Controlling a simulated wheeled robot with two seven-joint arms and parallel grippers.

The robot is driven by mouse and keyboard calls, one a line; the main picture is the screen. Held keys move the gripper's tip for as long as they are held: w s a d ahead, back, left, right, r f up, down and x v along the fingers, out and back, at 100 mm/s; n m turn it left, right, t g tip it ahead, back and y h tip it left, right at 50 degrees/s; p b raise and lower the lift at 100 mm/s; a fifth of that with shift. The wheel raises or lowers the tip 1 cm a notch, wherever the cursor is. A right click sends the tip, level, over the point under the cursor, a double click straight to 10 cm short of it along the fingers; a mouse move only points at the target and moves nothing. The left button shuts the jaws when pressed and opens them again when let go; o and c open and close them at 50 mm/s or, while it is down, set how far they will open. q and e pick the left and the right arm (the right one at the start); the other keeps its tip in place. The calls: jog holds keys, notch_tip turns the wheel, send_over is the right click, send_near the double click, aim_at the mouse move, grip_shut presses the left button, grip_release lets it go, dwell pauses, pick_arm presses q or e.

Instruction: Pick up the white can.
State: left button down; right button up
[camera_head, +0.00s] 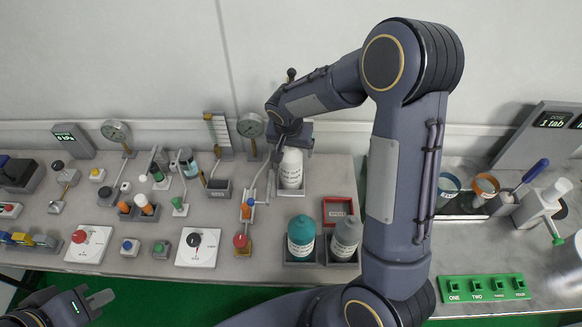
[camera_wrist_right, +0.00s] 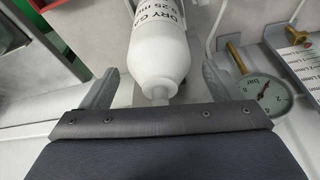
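The white can (camera_head: 291,168) stands upright in a dark square holder at the back middle of the bench, with a printed label on its front. It also shows in the right wrist view (camera_wrist_right: 159,48), its narrow neck toward the gripper palm. My right gripper (camera_head: 289,140) is at the top of the can, partly hidden by my arm. In the right wrist view its two fingers (camera_wrist_right: 160,85) are spread either side of the can, with gaps showing. My left gripper (camera_head: 90,303) is low at the left, away from the can and empty; its finger gap is unclear.
A teal bottle (camera_head: 301,236) and a grey bottle (camera_head: 346,236) stand in holders in front of the can. A red tray (camera_head: 339,211) is to its right. A pressure gauge (camera_head: 251,125) and thin pipes stand close at its left.

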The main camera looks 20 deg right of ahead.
grip_shut()
dwell(0.4)
jog(key=shift+r, duration=0.1)
